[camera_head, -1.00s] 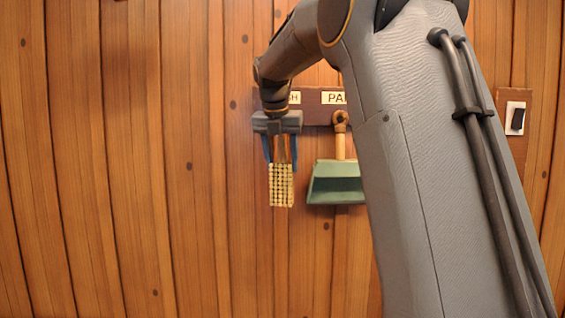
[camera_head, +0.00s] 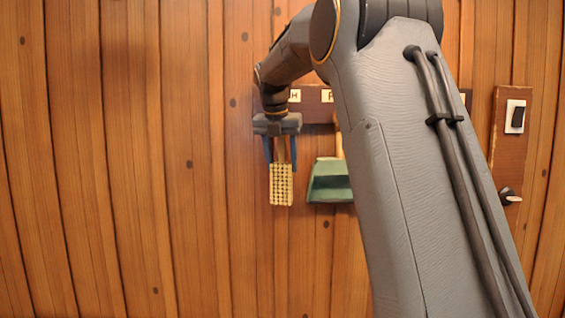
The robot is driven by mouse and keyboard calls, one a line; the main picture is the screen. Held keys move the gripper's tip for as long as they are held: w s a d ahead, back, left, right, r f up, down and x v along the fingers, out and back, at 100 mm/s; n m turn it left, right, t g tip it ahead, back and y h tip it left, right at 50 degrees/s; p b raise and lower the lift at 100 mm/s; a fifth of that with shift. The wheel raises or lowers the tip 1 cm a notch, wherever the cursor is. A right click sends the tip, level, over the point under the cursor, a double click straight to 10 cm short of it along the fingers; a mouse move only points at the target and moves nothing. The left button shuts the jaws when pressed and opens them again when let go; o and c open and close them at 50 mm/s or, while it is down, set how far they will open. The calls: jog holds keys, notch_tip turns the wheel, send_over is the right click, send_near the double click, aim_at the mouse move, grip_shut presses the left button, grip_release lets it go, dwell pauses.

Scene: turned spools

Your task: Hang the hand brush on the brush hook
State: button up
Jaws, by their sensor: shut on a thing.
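The hand brush (camera_head: 281,186) hangs upright below my gripper (camera_head: 281,160), with its pale bristle block down and its wooden handle up between the blue fingers. My gripper points down and is shut on the handle. It is in front of the left end of the dark hook board (camera_head: 316,112) on the wall. The brush hook is hidden behind my gripper and wrist, so I cannot tell whether the brush touches it. A label ending in "H" (camera_head: 295,96) shows just right of my wrist.
A green dustpan (camera_head: 329,182) hangs right of the brush, partly behind my arm. A switch (camera_head: 517,116) on a brown panel and a dark knob-like fitting (camera_head: 509,196) are at the right. The plank wall (camera_head: 130,190) at the left is clear.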

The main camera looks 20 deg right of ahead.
jog(key=o, duration=1.3)
jog(key=shift+o, duration=0.2)
